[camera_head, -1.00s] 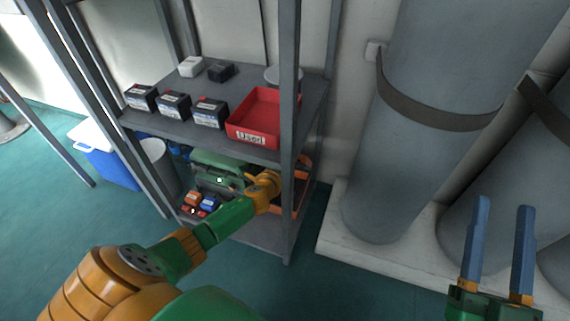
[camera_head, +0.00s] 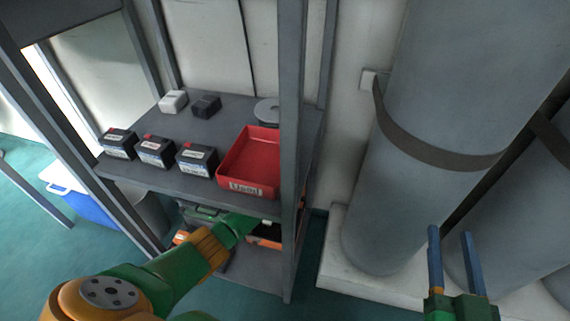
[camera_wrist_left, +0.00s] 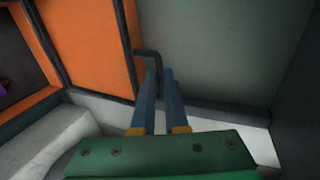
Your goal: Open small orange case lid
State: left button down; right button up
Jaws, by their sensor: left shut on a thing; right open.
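The small orange case (camera_head: 262,241) is on the lower shelf, partly hidden by the upper shelf, the post and my left arm. In the left wrist view its orange lid panel (camera_wrist_left: 92,40) has dark edges and stands raised beside an open dark inside at the left. A black handle (camera_wrist_left: 150,56) sticks out from the panel's edge. My left gripper (camera_wrist_left: 160,76) is shut on the handle, its blue fingers close together. In the head view its fingers are hidden under the shelf. My right gripper (camera_head: 450,232) is open and empty in front of the grey cylinders.
The upper shelf (camera_head: 155,187) carries a red "Used" tray (camera_head: 232,170) and several dark boxes. Large grey cylinders (camera_head: 425,110) stand at the right.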

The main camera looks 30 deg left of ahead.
pick_arm(q)
jog(key=shift+w+a+r, duration=0.1)
jog(key=shift+w+r, duration=0.25)
jog(key=shift+w, duration=0.3)
pick_arm(e)
jog(key=shift+a+r+t, duration=0.25)
jog(key=shift+r+t, duration=0.1)
jog(key=shift+r, duration=0.3)
jog(key=shift+a+r+t, duration=0.25)
jog(key=shift+r+t, duration=0.1)
jog(key=shift+r, duration=0.25)
pick_arm(q)
jog(key=c, duration=1)
grip_release()
jog(key=shift+r, duration=0.2)
jog(key=shift+c, duration=0.2)
jog(key=shift+o, duration=0.5)
jog(key=shift+s+r, duration=0.1)
jog(key=shift+s, duration=0.05)
pick_arm(e)
jog(key=shift+s+d+r, duration=0.1)
jog(key=shift+s, duration=0.15)
pick_arm(q)
jog(key=shift+s+f, duration=0.1)
jog(key=shift+f, duration=0.1)
